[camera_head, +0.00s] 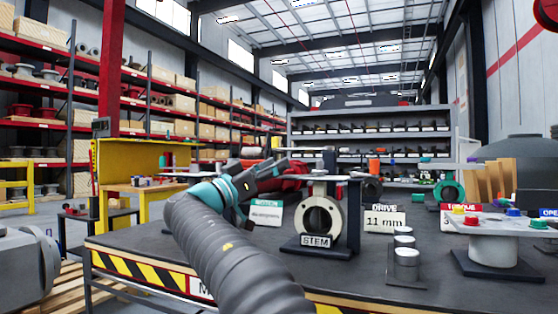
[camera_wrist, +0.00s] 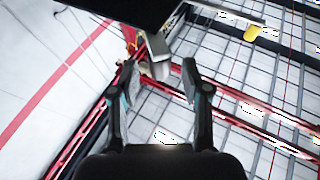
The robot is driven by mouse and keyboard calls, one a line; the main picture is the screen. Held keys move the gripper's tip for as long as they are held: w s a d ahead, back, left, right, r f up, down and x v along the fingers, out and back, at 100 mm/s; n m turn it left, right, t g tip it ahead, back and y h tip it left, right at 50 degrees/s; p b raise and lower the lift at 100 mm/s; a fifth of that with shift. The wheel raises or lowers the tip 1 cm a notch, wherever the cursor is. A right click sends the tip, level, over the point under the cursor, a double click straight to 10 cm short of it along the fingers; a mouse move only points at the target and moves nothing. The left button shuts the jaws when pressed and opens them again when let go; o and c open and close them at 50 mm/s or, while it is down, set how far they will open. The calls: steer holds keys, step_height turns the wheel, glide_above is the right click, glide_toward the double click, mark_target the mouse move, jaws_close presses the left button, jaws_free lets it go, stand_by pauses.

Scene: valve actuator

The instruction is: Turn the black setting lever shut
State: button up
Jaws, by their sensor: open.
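My gripper (camera_head: 272,174) is raised over the bench, left of the pale ring-shaped valve body (camera_head: 302,218) on the STEM stand. In the wrist view my gripper (camera_wrist: 160,82) has its two fingers apart. A grey block-like piece (camera_wrist: 158,48) shows just beyond and between the fingertips; I cannot tell whether it touches them. A black flat part (camera_wrist: 140,10) fills the top of the wrist view. A thin flat plate (camera_head: 325,177) tops the valve. I cannot clearly make out the black setting lever or its angle.
The dark bench (camera_head: 440,292) has a yellow-black striped front edge. An 11 mm DRIVE sign (camera_head: 385,221) and grey cylinders (camera_head: 405,263) stand right of the valve. A round pedestal with coloured knobs (camera_head: 493,245) is at the far right. A white card (camera_head: 267,215) stands behind my arm.

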steer(key=shift+x, duration=1)
jaws_close()
